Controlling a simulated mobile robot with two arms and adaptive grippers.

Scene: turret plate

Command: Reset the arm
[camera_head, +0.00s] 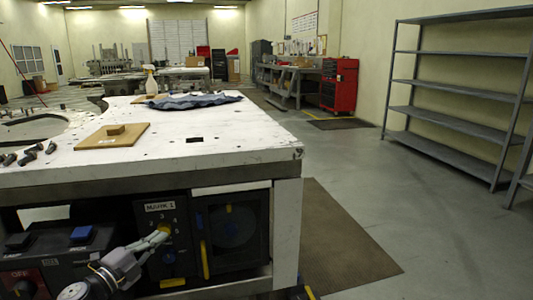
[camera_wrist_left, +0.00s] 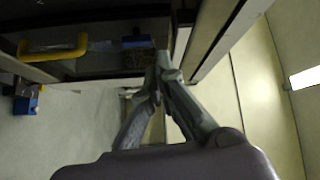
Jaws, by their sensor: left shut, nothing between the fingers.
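My left arm comes in at the bottom left of the head view. My left gripper (camera_head: 163,234) is shut and empty, with its fingertips in front of the black labelled panel (camera_head: 158,262) under the worktable, close to a yellow part there. I cannot tell whether the tips touch it. In the left wrist view the two fingers of the gripper (camera_wrist_left: 160,70) come together at their tips with nothing between them. My right gripper is not in view.
The white worktable (camera_head: 230,150) stands just above the gripper. The floor (camera_head: 430,240) on the right is mostly clear before grey shelves (camera_head: 455,90).

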